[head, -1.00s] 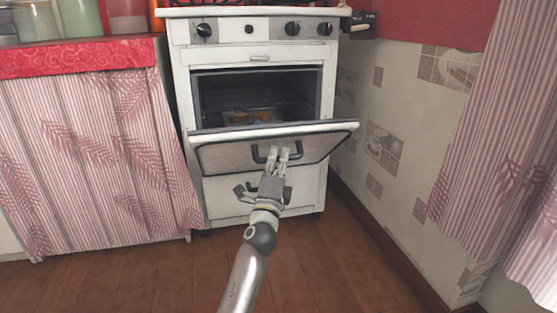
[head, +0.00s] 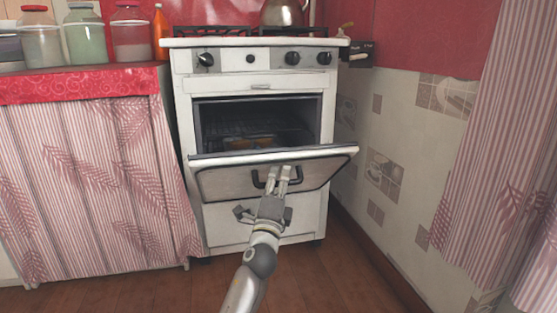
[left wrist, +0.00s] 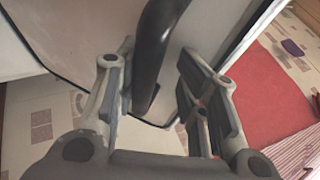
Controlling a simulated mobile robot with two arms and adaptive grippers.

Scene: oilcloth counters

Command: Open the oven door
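The white oven (head: 257,86) stands against the wall, and its door (head: 225,181) is partly open, tilted outward at the top. The dark cavity (head: 225,118) shows above it, with a rack and something orange-brown inside. A dark bar handle (head: 257,179) is on the door's outer face. My left gripper (head: 284,172) is at this handle. In the left wrist view, the handle (left wrist: 152,55) passes between the two fingers of the left gripper (left wrist: 158,75). The fingers are spread, with a gap on the right finger's side. My right gripper is out of view.
A curtained counter (head: 80,88) with jars (head: 86,38) stands left of the oven. A kettle (head: 285,12) sits on the stovetop. A tiled wall (head: 400,140) and a striped curtain (head: 480,150) are on the right. The wooden floor (head: 330,275) in front looks clear.

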